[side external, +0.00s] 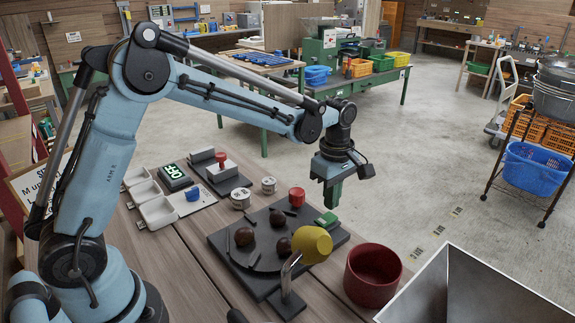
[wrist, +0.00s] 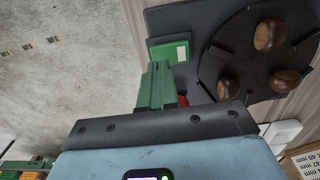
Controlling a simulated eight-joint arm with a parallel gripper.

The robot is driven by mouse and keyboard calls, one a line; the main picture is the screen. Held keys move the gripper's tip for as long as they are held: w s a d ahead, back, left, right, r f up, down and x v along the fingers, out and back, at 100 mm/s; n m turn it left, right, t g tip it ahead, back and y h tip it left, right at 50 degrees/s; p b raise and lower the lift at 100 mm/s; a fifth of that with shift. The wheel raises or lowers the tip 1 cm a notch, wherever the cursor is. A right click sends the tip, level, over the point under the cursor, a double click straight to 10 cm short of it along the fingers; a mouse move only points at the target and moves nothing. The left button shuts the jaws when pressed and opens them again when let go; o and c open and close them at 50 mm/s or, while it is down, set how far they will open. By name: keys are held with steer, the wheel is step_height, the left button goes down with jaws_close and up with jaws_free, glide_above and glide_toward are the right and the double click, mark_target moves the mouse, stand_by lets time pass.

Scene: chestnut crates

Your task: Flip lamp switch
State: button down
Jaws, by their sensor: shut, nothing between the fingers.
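A yellow lamp-like head (side external: 310,243) sits on a bent metal stem at the front of a dark plate. A dark box with glowing green letters, seemingly OFF (side external: 174,177), lies farther left. Beside it a red-topped lever (side external: 221,159) stands on a grey base; I cannot tell for certain which part is the lamp switch. My gripper (side external: 333,203) has green fingers pointing down, shut and empty, over the far right edge of the dark plate. It also shows in the wrist view (wrist: 158,66), near a small green block (wrist: 172,52). A red knob (wrist: 183,100) is partly hidden behind the fingers.
Several chestnuts (side external: 277,219) lie on a dark round disc (side external: 262,262) with raised ribs. A dark red bowl (side external: 372,276) and a metal hopper (side external: 475,290) stand at the right. White trays (side external: 160,212) and small tins (side external: 241,199) are at the left.

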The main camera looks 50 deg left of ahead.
mark_target(333, 216)
steer(key=shift+f, duration=1.1)
steer(key=shift+f, duration=0.2)
steer(key=shift+s+r, duration=0.3)
steer(key=shift+s, duration=0.4)
step_height(333, 216, up, 14)
steer(key=w, duration=0.2)
steer(key=shift+w, duration=0.25)
steer(key=shift+f, duration=0.1)
